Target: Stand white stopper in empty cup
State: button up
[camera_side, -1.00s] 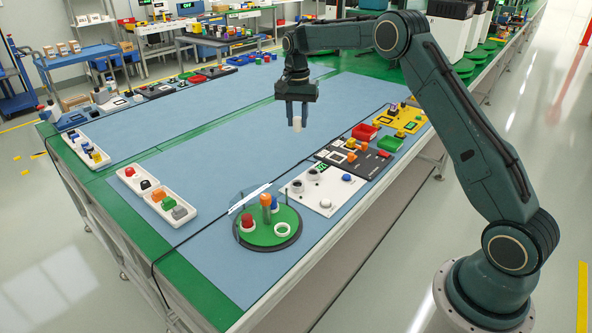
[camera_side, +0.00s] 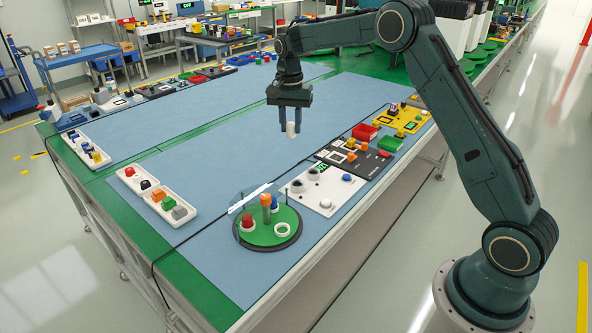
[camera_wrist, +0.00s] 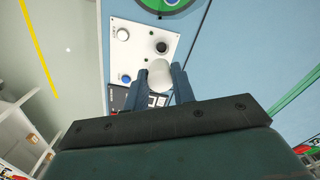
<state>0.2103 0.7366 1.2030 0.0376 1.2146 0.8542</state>
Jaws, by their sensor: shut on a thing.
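My gripper (camera_side: 290,128) is shut on the white stopper (camera_side: 291,130) and holds it above the blue mat, behind the turntable. In the wrist view the rounded white stopper (camera_wrist: 160,76) sits between the two fingers. The green turntable (camera_side: 262,239) stands at the near end of the mat. The empty cup (camera_side: 282,230), a white ring, is at its right. A red stopper (camera_side: 247,221) stands in a cup at its left, and a blue one (camera_side: 274,203) is at the back. My gripper is well apart from the cup.
An orange and green post (camera_side: 266,212) rises from the turntable's middle, and a clear panel (camera_side: 248,200) stands behind it. A white panel with knobs (camera_side: 315,196) lies right of the turntable. White trays with coloured pieces (camera_side: 157,196) are at left. The mat's middle is clear.

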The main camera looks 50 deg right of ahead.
jog(key=s+a, duration=0.8)
jog(key=a, duration=0.6)
jog(key=f, duration=1.6)
jog(key=shift+d, duration=0.3)
jog(key=shift+f, duration=0.1)
jog(key=shift+f, duration=2.1)
jog(key=shift+f, duration=0.15)
jog(key=o, duration=1)
jog(key=shift+c, duration=0.2)
